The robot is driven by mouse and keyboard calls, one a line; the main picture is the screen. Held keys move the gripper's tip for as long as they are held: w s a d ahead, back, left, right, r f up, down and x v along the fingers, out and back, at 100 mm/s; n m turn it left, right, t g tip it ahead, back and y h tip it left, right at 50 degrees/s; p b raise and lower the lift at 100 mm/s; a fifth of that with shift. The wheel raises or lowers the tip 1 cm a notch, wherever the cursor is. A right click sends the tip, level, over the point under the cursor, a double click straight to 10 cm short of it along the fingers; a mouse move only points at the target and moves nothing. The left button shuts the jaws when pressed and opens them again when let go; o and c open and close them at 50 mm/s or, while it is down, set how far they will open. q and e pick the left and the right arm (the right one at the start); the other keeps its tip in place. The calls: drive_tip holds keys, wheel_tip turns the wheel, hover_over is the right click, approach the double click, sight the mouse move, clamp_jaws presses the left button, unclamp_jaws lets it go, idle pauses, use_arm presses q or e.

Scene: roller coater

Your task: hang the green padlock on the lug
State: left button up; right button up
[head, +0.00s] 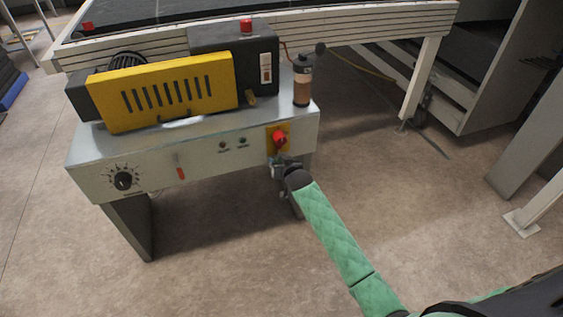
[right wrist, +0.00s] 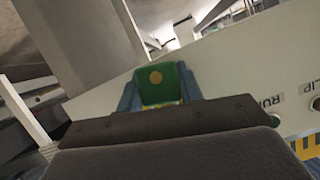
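The green padlock (right wrist: 158,84) shows in the right wrist view, between the two blue-grey fingers of my right gripper (right wrist: 160,92). The fingers press on both its sides, and a round yellow spot faces the camera. Its shackle cannot be made out. In the head view my right gripper (head: 280,168) is at the front panel, just below the red switch (head: 280,138) on its yellow plate (head: 270,148). The padlock is too small or hidden to make out there. I cannot make out the lug in either view. My left gripper is not in view.
The coater's grey front panel (head: 215,158) carries a black dial (head: 123,180) and small indicators. A yellow slotted guard (head: 170,92) and a brown-and-black cylinder (head: 303,82) stand on top. Floor (head: 400,200) to the right is clear.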

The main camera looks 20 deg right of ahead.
drive_tip(key=shift+w+d, duration=0.15)
drive_tip(key=shift+d, duration=0.2)
drive_tip(key=shift+o, duration=0.9)
drive_tip(key=shift+s+a, duration=0.25)
drive_tip(key=shift+s, duration=0.5)
use_arm(q)
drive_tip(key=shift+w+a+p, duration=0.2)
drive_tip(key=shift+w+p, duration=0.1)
drive_tip(key=shift+p, duration=0.15)
use_arm(e)
drive_tip(key=v, duration=0.6)
drive_tip(key=shift+s+r, duration=0.25)
drive_tip(key=shift+r, duration=0.05)
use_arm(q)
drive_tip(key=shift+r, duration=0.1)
